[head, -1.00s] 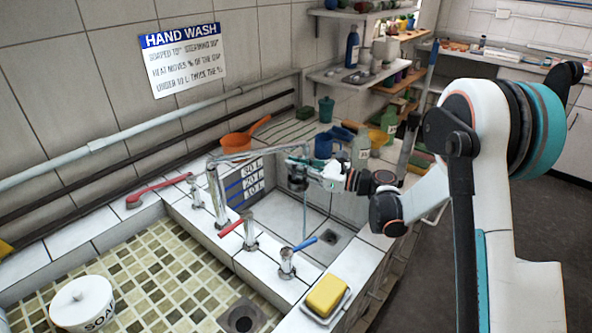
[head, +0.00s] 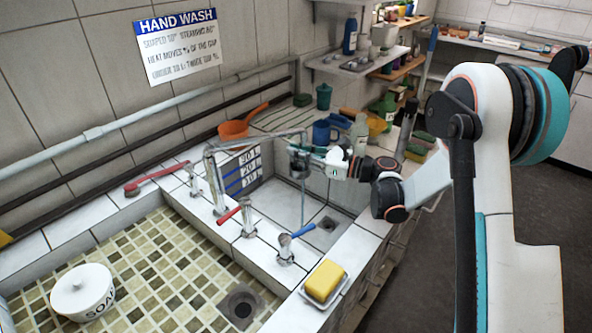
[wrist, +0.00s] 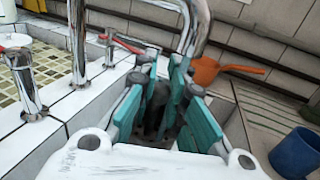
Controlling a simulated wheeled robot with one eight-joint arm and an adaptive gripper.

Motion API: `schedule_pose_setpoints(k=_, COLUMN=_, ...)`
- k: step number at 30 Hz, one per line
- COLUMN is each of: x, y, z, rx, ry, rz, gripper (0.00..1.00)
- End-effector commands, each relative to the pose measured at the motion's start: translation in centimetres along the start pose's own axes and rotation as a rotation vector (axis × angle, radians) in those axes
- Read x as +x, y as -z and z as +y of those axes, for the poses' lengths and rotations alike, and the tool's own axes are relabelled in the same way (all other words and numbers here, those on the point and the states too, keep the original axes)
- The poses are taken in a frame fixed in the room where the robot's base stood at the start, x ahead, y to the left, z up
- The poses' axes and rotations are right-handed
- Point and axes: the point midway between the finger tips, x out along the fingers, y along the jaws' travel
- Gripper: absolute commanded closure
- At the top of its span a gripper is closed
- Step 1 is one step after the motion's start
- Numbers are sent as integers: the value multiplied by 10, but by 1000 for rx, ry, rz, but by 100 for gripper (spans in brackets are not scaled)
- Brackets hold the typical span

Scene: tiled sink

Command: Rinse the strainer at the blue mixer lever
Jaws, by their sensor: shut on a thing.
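The blue mixer lever (head: 302,231) sits on a chrome tap body on the tiled ledge between two basins. My gripper (head: 318,158) is shut on a small dark grey strainer (head: 299,164), held below the end of the chrome spout (head: 262,139). A thin pale stream of water (head: 303,205) runs below the strainer into the right basin (head: 336,195). In the wrist view, the teal fingers of my gripper (wrist: 160,105) close around the dark strainer (wrist: 154,108), mostly hidden between them. Its contents cannot be seen.
A red lever (head: 228,216) stands left of the blue one. A yellow sponge (head: 325,281) lies on a dish in front. A white soap pot (head: 82,291) stands in the left basin. An orange pan (head: 234,130), blue mug (head: 321,132) and bottles stand behind.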

Motion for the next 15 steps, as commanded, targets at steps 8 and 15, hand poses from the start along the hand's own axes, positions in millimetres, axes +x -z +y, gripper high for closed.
schedule_pose_setpoints(k=8, x=0, y=0, z=0, rx=0, ry=0, rz=0, gripper=100)
schedule_pose_setpoints(k=15, x=7, y=0, z=3, rx=0, ry=0, rz=0, gripper=100)
